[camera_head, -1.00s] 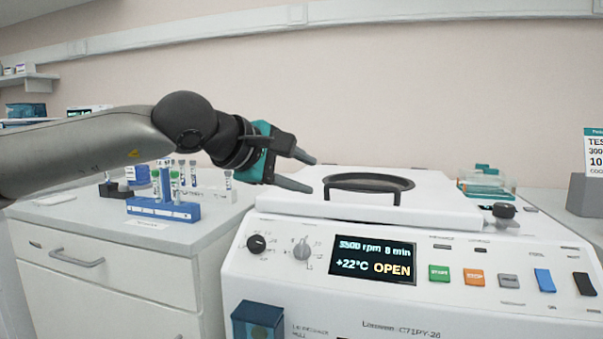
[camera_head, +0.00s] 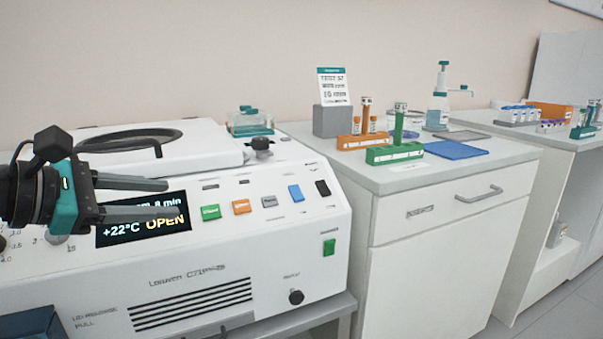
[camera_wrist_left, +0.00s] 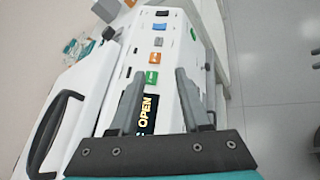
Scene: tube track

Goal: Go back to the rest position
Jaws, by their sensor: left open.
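My left gripper (camera_head: 165,199) is open and empty. It is in front of the centrifuge's front panel, at the left of the head view. Its two grey fingers partly cover the display (camera_head: 142,226), which reads +22°C OPEN. In the left wrist view the fingers (camera_wrist_left: 160,98) are spread apart, with the panel and its buttons behind them. The white centrifuge (camera_head: 250,277) has its lid (camera_head: 200,139) lying flat on top, with a dark handle. My right gripper is not in view.
Right of the centrifuge, a white cabinet (camera_head: 440,222) carries an orange rack (camera_head: 362,140), a green rack (camera_head: 395,153), a blue mat (camera_head: 456,149), a sign on a grey block (camera_head: 332,121) and a dispenser bottle (camera_head: 438,106). Another counter stands farther right. The grey floor (camera_head: 540,318) there is clear.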

